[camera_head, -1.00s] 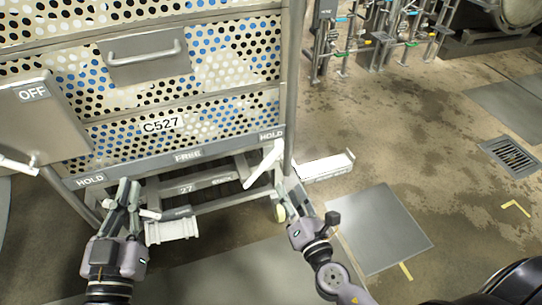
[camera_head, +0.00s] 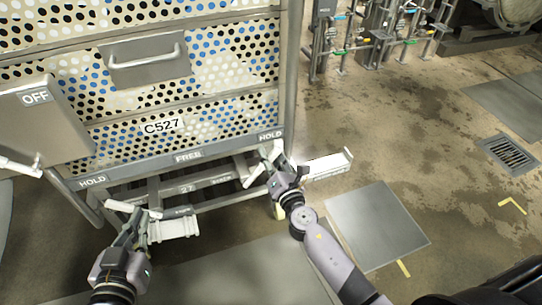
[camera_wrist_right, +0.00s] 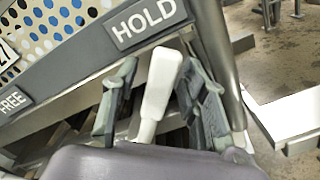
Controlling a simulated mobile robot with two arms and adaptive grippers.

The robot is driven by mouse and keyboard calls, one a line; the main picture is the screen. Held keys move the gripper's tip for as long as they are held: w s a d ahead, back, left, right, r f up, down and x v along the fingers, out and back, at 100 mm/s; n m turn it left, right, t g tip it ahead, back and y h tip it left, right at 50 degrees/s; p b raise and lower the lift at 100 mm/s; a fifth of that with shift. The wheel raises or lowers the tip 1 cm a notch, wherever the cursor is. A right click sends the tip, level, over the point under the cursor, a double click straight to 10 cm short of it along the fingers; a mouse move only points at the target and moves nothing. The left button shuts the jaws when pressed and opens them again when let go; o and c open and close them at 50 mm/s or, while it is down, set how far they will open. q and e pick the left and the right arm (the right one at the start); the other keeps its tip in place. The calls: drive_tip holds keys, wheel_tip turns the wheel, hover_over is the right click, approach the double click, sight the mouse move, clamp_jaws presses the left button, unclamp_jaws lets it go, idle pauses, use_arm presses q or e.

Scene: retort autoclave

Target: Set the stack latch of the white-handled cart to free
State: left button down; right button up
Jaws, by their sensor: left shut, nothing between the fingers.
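The cart C527 (camera_head: 110,134) stands at left with a lower rail labelled HOLD at each end and FREE in the middle. A white latch lever (camera_wrist_right: 160,85) is under the right HOLD label in the right wrist view, its tip towards that label. My right gripper (camera_head: 276,160) is open; its fingers (camera_wrist_right: 155,100) stand on either side of the lever, with visible gaps. In the head view the gripper partly hides the lever. My left gripper (camera_head: 138,218) is shut and empty, low by the left end of the rail, near a white handle (camera_head: 118,206).
A white pedal-like piece (camera_head: 173,228) is low under the cart's front, and another (camera_head: 326,165) juts out at the right. The OFF panel (camera_head: 38,125) is at far left. A grey floor plate (camera_head: 378,228) and a drain grate (camera_head: 508,155) lie on open floor.

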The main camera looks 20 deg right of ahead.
clamp_jaws()
idle(0.4)
idle(0.4)
